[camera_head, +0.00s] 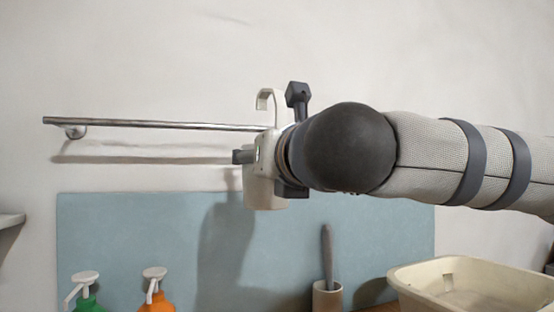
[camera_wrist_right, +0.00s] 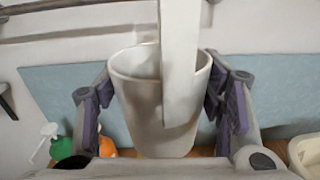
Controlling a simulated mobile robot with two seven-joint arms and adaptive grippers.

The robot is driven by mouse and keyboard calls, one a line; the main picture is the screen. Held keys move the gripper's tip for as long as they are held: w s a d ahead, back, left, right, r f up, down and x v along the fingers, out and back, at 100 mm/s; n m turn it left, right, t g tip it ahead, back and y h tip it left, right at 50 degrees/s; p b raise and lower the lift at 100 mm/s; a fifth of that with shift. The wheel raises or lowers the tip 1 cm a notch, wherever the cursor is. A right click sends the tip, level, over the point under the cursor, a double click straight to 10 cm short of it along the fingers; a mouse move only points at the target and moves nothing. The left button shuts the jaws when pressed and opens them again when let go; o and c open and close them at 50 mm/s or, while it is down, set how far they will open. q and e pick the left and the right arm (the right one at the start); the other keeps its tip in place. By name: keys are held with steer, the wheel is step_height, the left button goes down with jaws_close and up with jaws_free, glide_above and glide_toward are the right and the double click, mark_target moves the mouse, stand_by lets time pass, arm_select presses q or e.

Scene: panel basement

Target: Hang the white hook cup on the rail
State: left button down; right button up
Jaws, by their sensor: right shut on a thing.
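The white hook cup (camera_head: 264,194) hangs upright in my right gripper (camera_head: 266,172), its hook (camera_head: 270,97) arching above the rail's height. In the right wrist view the cup (camera_wrist_right: 150,108) is between the two fingers of the right gripper (camera_wrist_right: 162,102), which is shut on it. The hook's flat strap (camera_wrist_right: 179,60) rises in front of the cup there. The metal rail (camera_head: 150,123) runs along the wall, and its right end is hidden behind the cup and gripper. I cannot tell whether the hook is over the rail or in front of it. My left gripper is not seen.
A blue panel (camera_head: 140,230) is on the wall below the rail. Green (camera_head: 85,300) and orange (camera_head: 156,300) pump bottles stand below left. A holder with a grey-handled brush (camera_head: 327,290) and a cream basin (camera_head: 420,285) are below right. The wall above is clear.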

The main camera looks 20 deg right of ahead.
mark_target(250, 179)
steer(key=w+a+f, duration=0.2)
steer(key=w, duration=0.9)
steer(key=shift+a+f, duration=0.4)
steer(key=o, duration=1.2)
steer(key=shift+o, duration=0.2)
steer(key=s, duration=1.2)
steer(key=shift+a, duration=0.1)
